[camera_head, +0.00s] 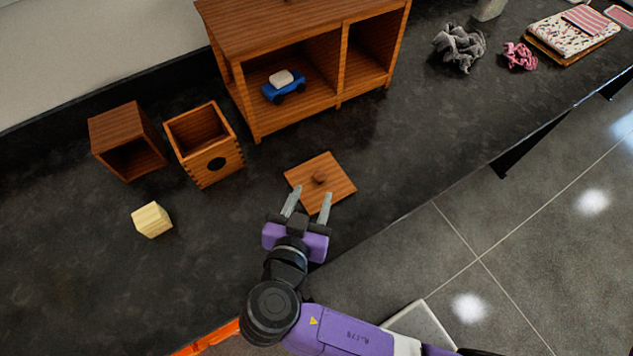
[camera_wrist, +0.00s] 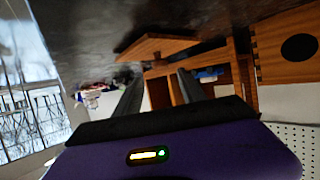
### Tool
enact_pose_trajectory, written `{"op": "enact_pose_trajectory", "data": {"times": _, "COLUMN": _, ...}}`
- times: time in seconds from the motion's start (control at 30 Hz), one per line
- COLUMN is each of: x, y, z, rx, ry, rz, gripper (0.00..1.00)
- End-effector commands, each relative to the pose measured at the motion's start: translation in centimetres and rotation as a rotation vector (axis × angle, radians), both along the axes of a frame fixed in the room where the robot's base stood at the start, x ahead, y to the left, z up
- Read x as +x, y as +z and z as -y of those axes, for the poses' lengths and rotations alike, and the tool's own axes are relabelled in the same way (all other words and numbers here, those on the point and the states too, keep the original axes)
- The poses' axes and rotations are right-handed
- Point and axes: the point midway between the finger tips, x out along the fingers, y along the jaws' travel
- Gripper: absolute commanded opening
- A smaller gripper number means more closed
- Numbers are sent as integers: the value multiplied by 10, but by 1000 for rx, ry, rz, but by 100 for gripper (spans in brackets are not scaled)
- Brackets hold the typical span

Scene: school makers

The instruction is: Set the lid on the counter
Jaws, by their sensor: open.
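The lid (camera_head: 335,187) is a square wooden plate with a round knob in its middle. It appears to lie flat on the dark counter (camera_head: 420,150), knob up, in front of the wooden shelf unit. My gripper (camera_head: 310,199) is open, its two fingers pointing at the lid from the near side. The fingertips overlap the lid's near edge in the head view, and the knob stands just beyond them, not gripped. In the wrist view, which is turned over, the lid (camera_wrist: 152,46) shows ahead of the open fingers (camera_wrist: 160,78).
An open-topped wooden box (camera_head: 207,170) with a round dark hole stands left of the lid, beside another open box (camera_head: 115,130). A pale block (camera_head: 151,220) lies nearer. Counter right of the lid is clear.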

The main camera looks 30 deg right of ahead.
Motion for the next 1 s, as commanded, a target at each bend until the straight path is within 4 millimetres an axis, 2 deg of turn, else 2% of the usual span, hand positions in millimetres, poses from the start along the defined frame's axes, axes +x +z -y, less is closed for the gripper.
{"op": "enact_pose_trajectory", "data": {"times": 0.13, "x": -14, "y": 8, "z": -15, "rx": 0, "ry": 1, "rz": 2, "gripper": 48}}
{"op": "enact_pose_trajectory", "data": {"times": 0.3, "x": -23, "y": 14, "z": -23, "rx": 2, "ry": 0, "rz": 2, "gripper": 48}}
{"op": "enact_pose_trajectory", "data": {"times": 1.0, "x": -23, "y": 15, "z": -25, "rx": -17, "ry": 16, "rz": -15, "gripper": 48}}
